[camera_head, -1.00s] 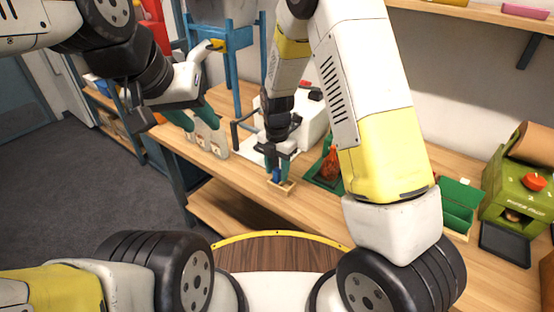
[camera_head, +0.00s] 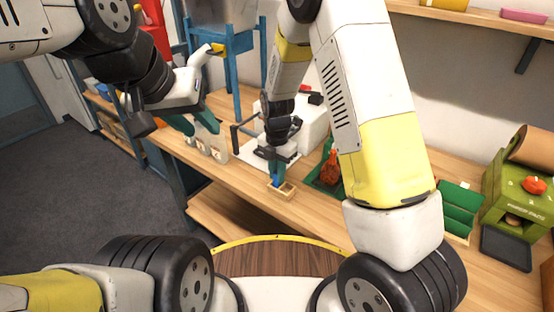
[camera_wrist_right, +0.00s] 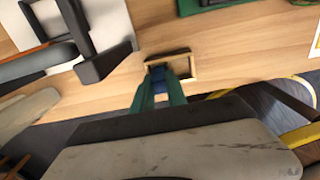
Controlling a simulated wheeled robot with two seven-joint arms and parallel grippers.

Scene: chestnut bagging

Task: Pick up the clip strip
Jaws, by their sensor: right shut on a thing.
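The small blue clip strip (camera_head: 276,182) is at a small open wooden box (camera_head: 287,191) near the bench's front edge. My right gripper (camera_head: 277,174) points down at the box, with its green fingers close together on the blue strip. In the right wrist view, the fingers (camera_wrist_right: 162,92) reach the wooden box (camera_wrist_right: 188,62), and a bit of blue strip (camera_wrist_right: 160,98) shows between them. The fingers hide most of the strip. My left gripper (camera_head: 193,123) has its green fingers apart, above and behind the pale bags (camera_head: 215,149).
A white machine (camera_head: 312,125) with a dark handle stands behind my right gripper. A green roll dispenser (camera_head: 515,200) is at the far right. A blue frame (camera_head: 229,75) stands behind.

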